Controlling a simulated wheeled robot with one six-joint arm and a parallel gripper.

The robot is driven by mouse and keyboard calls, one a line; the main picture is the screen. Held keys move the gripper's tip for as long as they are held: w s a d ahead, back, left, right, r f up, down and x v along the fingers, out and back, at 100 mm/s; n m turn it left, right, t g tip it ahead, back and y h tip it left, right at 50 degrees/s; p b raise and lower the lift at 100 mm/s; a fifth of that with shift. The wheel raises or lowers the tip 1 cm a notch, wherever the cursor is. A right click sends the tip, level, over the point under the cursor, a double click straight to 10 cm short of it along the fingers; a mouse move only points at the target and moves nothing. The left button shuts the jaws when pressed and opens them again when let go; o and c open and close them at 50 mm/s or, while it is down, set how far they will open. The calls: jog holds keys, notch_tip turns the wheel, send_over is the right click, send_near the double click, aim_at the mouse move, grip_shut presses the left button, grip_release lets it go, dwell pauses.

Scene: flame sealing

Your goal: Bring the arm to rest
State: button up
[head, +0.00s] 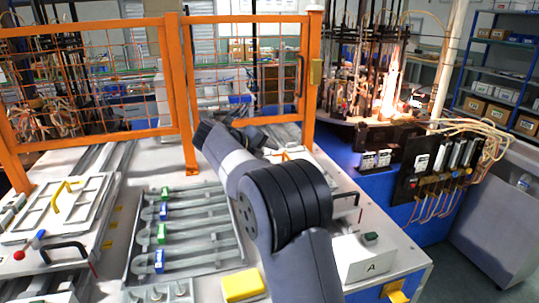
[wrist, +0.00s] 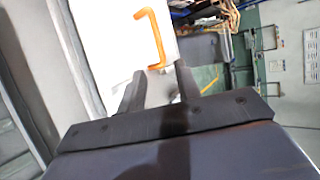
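My gripper shows in the wrist view (wrist: 160,80). Its two dark fingers stand apart with no object seen between them. A white panel with an orange handle (wrist: 155,38) lies beyond the fingertips, apart from them as far as I can tell. In the head view my arm (head: 287,205) rises from the lower right and bends left over the white bench (head: 207,278). Its wrist end is near the orange fence, and the fingers cannot be made out there.
An orange mesh fence (head: 187,95) stands along the bench's back. A rack of glass tubes with blue and green clips (head: 160,232) lies left of my arm. A yellow block (head: 243,285) and a box marked A (head: 362,260) are near the front. A bright flame (head: 391,88) burns behind right.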

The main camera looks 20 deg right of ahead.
jog(key=p+x, duration=0.1)
jog(key=x, duration=1.1)
jog(key=shift+r, duration=0.1)
